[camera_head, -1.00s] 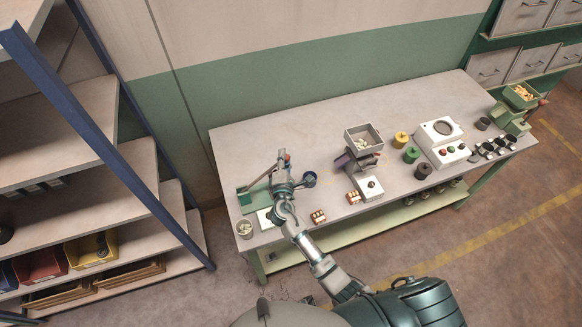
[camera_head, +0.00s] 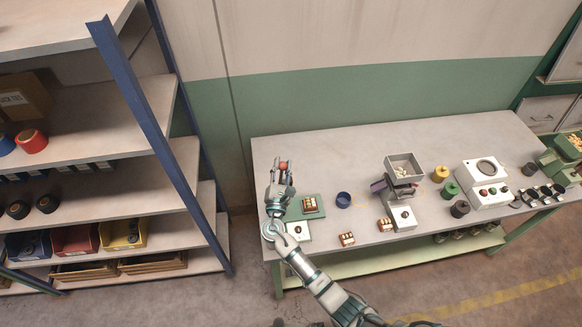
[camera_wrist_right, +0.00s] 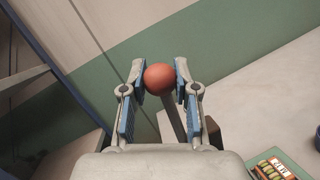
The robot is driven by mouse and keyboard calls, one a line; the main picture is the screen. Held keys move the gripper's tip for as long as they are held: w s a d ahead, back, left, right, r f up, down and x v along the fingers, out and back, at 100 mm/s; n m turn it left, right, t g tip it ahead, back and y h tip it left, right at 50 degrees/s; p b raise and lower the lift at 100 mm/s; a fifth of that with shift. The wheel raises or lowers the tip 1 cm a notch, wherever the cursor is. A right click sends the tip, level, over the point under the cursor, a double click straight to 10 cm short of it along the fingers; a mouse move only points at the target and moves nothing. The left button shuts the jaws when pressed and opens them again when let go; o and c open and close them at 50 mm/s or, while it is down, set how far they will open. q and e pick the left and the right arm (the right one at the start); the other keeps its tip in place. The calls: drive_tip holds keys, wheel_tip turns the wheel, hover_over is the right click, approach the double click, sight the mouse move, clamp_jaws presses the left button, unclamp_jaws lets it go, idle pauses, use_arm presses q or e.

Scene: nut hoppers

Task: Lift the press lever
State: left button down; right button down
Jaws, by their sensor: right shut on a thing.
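The press lever ends in a red ball knob (camera_head: 283,165), which also shows large in the right wrist view (camera_wrist_right: 159,78). My right gripper (camera_head: 281,178) is shut on the knob, with a finger on each side of it. In the wrist view, the grey lever bar (camera_wrist_right: 172,117) runs down from the knob behind my gripper. The green press base (camera_head: 297,213) is partly hidden by my gripper and forearm. A small pack with red and pale parts (camera_head: 310,204) sits on it. My left gripper is not in view.
On the table (camera_head: 330,152) stand a blue cup (camera_head: 344,199), a grey hopper (camera_head: 404,167), another small pack (camera_head: 347,239), yellow and green spools and a white machine (camera_head: 483,181). A blue-framed shelf (camera_head: 160,110) stands to the left. The table behind the press is clear.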

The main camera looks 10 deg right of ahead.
drive_tip(key=shift+a+f+n, duration=0.15)
drive_tip(key=shift+a+n, duration=0.25)
drive_tip(key=shift+a, duration=0.15)
drive_tip(key=c, duration=0.8)
unclamp_jaws()
drive_tip(key=shift+c, duration=0.2)
drive_tip(key=shift+a, duration=0.2)
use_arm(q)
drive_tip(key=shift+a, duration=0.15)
use_arm(e)
drive_tip(key=v, duration=1.2)
drive_tip(key=shift+f, duration=0.1)
